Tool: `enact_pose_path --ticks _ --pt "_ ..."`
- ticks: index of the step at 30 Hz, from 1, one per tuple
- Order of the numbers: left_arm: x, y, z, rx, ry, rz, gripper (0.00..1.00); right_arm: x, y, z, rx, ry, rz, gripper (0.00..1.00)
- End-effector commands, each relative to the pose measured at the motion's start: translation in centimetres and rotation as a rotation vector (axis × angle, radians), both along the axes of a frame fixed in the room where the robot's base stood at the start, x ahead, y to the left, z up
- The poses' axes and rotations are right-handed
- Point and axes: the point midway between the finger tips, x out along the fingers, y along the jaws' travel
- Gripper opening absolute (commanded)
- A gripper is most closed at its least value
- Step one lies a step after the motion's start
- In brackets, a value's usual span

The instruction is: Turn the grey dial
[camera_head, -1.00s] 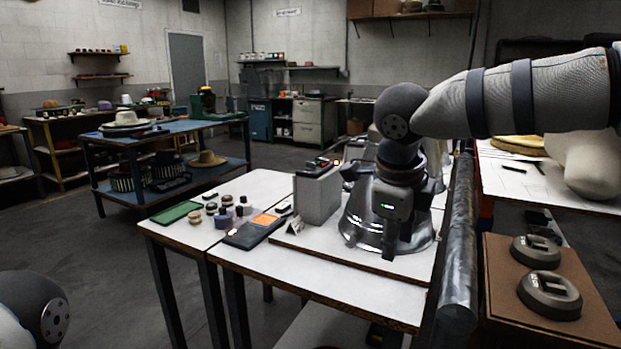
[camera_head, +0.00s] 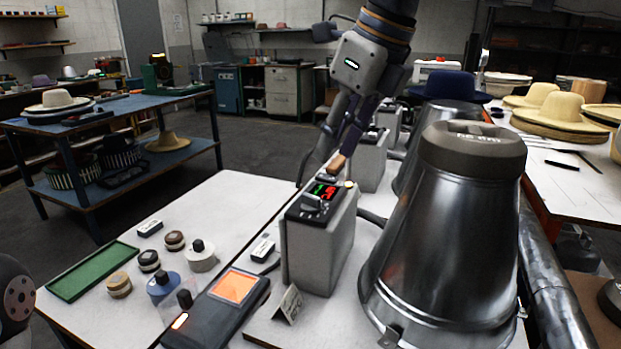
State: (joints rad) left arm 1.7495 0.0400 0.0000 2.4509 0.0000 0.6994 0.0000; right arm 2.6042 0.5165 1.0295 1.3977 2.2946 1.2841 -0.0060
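My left gripper is out of view; only a round joint of my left arm shows at the left edge.
The large metal cone (camera_head: 445,235) with a dark grey cap stands close to the right of the box. Hats stand behind.

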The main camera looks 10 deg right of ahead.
Motion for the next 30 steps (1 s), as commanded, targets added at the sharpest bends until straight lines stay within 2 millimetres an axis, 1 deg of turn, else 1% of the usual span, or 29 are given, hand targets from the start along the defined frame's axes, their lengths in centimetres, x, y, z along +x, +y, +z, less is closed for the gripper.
enact_pose_path --ticks 1,6,9,12,15,21,22,25,26,30 --pt "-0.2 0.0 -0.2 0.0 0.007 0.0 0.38 0.4 0.3 -1.7 -0.004 0.01 0.001 0.29" --pt "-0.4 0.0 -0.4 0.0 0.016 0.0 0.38 1.7 1.4 -5.7 -0.003 0.009 0.001 0.29" --pt "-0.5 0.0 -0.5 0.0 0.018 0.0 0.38 2.2 1.9 -7.4 -0.002 0.007 0.0 0.29" --pt "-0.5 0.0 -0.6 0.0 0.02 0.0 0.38 2.6 2.2 -8.4 -0.001 0.004 0.0 0.29" --pt "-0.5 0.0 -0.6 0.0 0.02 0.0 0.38 2.7 2.3 -8.8 -0.002 0.004 -0.001 0.29" --pt "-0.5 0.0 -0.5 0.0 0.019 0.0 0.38 2.7 2.3 -8.8 -0.001 0.003 -0.001 0.29" --pt "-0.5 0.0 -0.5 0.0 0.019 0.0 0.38 2.7 2.3 -8.8 -0.001 0.003 -0.001 0.27" --pt "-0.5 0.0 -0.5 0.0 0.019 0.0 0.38 2.7 2.3 -8.8 -0.001 0.003 -0.001 0.04" --pt "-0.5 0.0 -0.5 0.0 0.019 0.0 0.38 2.7 2.3 -8.8 -0.001 0.003 -0.001 0.0" --pt "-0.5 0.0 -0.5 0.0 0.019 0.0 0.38 2.7 2.3 -8.8 -0.001 0.003 -0.001 0.0"
